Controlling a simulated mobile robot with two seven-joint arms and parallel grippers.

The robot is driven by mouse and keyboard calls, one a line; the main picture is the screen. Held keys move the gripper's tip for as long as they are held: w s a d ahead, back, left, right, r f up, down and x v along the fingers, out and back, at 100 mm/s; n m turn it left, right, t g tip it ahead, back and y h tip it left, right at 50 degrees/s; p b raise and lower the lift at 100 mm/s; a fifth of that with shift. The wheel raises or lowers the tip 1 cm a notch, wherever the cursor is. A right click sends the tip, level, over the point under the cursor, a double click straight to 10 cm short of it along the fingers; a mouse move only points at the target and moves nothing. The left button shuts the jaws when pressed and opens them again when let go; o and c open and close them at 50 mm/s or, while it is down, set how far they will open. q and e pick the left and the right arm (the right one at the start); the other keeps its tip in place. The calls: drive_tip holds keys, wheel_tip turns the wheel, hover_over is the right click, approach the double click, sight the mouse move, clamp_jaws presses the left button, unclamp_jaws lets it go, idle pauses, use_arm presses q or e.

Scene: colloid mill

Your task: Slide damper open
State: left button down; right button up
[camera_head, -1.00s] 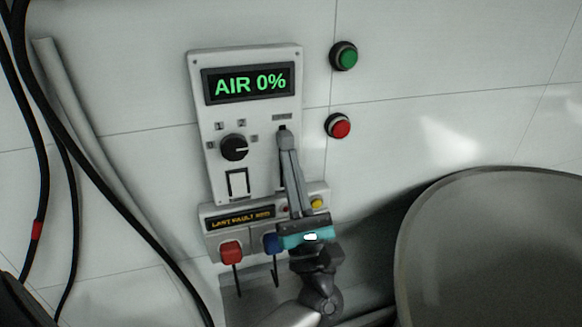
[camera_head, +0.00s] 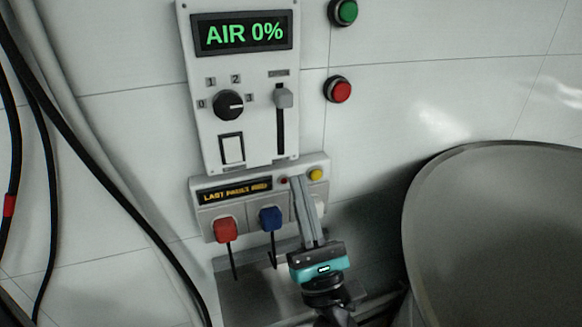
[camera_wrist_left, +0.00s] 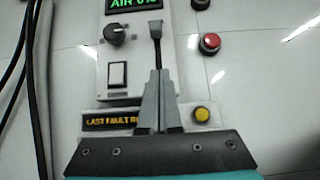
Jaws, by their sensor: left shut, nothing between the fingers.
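The damper slider (camera_head: 283,97) is a grey knob at the top of a dark vertical slot on the white control panel (camera_head: 263,152). It also shows in the left wrist view (camera_wrist_left: 156,29). The panel display (camera_head: 243,33) reads AIR 0%. My left gripper (camera_head: 297,181) is shut and empty. In the head view its fingertips are over the lower fault panel, below the slot and apart from the slider. In the left wrist view the fingers point up towards the slot. My right gripper is not in view.
A black rotary knob (camera_head: 229,105) and a white rocker switch (camera_head: 231,149) are left of the slot. Green (camera_head: 343,12) and red (camera_head: 338,89) buttons are at right. Red (camera_head: 225,230) and blue (camera_head: 271,218) plugs sit below. A large round vessel (camera_head: 497,240) stands at right.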

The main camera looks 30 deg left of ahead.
use_arm(q)
drive_tip(key=shift+v, duration=1.7)
drive_tip(key=w+d+f+m+t+h, duration=0.2)
drive_tip(key=w+d+f+m+h, duration=0.1)
drive_tip(key=f+m+h, duration=0.85)
drive_tip(key=w+d+f+m+t+h, duration=0.35)
drive_tip(key=f+m+h, duration=0.35)
drive_tip(key=m, duration=0.8)
drive_tip(key=s+f+m+g+h, duration=0.2)
drive_tip(key=f+m+g, duration=0.25)
drive_tip(key=f, duration=0.45)
drive_tip(key=s+f+m+g+h, duration=0.25)
drive_tip(key=f+m, duration=0.25)
drive_tip(key=f, duration=0.4)
drive_tip(key=s+a+f+m+g, duration=0.2)
drive_tip(key=s+f+m+g, duration=0.45)
drive_tip(key=s+f, duration=0.65)
drive_tip(key=s+a+f+m+g+y, duration=0.1)
drive_tip(key=s+a+f+m+g, duration=0.1)
drive_tip(key=s, duration=0.5)
drive_tip(key=s+a+f+m+g, duration=0.2)
drive_tip(key=s+f+g, duration=0.2)
drive_tip(key=s, duration=0.3)
drive_tip(key=s+a+f+m+g+y, duration=0.1)
drive_tip(key=s+a+f+m+g, duration=0.1)
drive_tip(key=s+f, duration=0.3)
drive_tip(key=shift+s+g+y, duration=0.3)
drive_tip(key=shift+s+g, duration=0.1)
drive_tip(key=shift+s, duration=0.6)
